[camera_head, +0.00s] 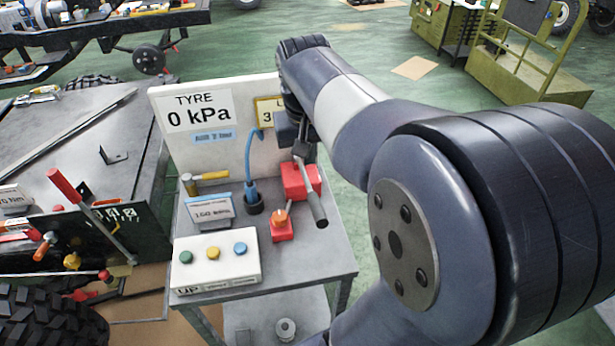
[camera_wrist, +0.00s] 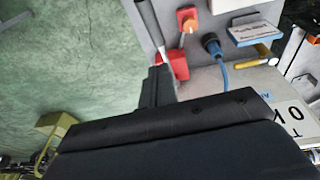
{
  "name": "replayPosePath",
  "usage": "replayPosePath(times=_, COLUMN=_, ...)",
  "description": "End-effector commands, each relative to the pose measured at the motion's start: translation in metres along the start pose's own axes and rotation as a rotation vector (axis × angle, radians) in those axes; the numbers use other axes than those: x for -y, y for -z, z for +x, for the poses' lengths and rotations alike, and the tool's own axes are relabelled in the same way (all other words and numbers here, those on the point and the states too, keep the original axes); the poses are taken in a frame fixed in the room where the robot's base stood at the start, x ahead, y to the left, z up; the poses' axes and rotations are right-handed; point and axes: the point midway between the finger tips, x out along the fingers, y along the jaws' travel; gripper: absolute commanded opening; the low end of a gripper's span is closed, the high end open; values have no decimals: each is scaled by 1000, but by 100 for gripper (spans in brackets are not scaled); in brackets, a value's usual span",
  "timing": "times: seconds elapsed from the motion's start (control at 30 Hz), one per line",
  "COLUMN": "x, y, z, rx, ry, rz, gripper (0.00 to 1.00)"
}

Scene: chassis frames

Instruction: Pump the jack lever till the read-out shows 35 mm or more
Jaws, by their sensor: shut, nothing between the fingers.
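The jack is a small red block (camera_head: 296,182) on the grey bench, and it also shows in the wrist view (camera_wrist: 179,67). Its lever (camera_head: 315,200) has a dark grip and slants down toward the front right. The lever also shows in the wrist view (camera_wrist: 150,28), just beyond my fingertips. My gripper (camera_wrist: 158,72) is shut and empty, close to the jack and the lever's upper end. I cannot tell whether it touches the lever. A yellow-framed read-out (camera_head: 266,108) is mostly hidden by my arm; only an "L" and a "3" show.
A white board reads "TYRE 0 kPa" (camera_head: 197,108). On the bench are a blue hose (camera_head: 250,165), a red box with an orange knob (camera_head: 282,230), a button box (camera_head: 216,264) and a yellow-handled tool (camera_head: 208,177).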

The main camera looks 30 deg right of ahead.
Motion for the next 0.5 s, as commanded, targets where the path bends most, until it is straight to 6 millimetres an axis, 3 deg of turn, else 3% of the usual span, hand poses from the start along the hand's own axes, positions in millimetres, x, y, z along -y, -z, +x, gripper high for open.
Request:
replayPosePath(times=0.33, x=0, y=0, z=2, rx=0, ry=0, rz=0, gripper=0)
replayPosePath(times=0.5, x=0, y=-1, z=22, rx=5, ry=0, rz=0, gripper=0)
